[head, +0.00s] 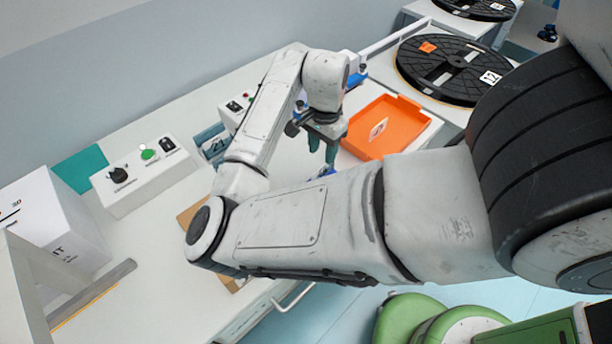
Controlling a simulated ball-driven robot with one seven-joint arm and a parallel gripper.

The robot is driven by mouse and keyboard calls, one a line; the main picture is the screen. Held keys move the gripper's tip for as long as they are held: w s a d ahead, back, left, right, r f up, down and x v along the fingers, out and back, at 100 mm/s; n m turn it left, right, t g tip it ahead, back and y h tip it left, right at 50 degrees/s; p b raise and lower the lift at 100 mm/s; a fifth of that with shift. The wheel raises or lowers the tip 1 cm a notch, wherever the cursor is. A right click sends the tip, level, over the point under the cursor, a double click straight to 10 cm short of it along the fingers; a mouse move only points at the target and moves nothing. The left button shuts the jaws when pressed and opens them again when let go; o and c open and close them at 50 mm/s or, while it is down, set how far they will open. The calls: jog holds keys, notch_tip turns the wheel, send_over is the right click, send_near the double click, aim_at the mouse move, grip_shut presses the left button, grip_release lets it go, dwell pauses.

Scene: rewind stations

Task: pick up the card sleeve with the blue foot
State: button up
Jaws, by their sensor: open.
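My gripper (322,152) hangs fingers-down over the white worktop in the middle of the head view. Its dark green fingers look apart, with nothing clearly seen between them. A small blue piece (326,172) shows on the worktop just below the fingertips. It may be the blue foot of the card sleeve, but my forearm and gripper hide most of what is there, and I cannot make out a sleeve body. Whether the fingers touch it, I cannot tell. Another blue part (356,76) shows behind my wrist.
An orange tray (421,125) with a pale label lies right of my gripper. A black reel (455,68) lies behind it. A white control box (125,185) with a green button and a blue-grey rack (212,142) stand left. Brown board (189,213) lies partly under my arm.

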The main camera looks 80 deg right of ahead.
aim_at(322, 171)
notch_tip(322, 171, down, 4)
jog(key=shift+r, duration=0.1)
jog(key=shift+d+f+p, duration=0.2)
jog(key=shift+f+p, duration=0.2)
jog(key=shift+f, duration=1.2)
jog(key=shift+d+f+p, duration=0.2)
jog(key=shift+f+p, duration=0.15)
jog(key=shift+f, duration=1.2)
jog(key=shift+c, duration=0.3)
grip_shut()
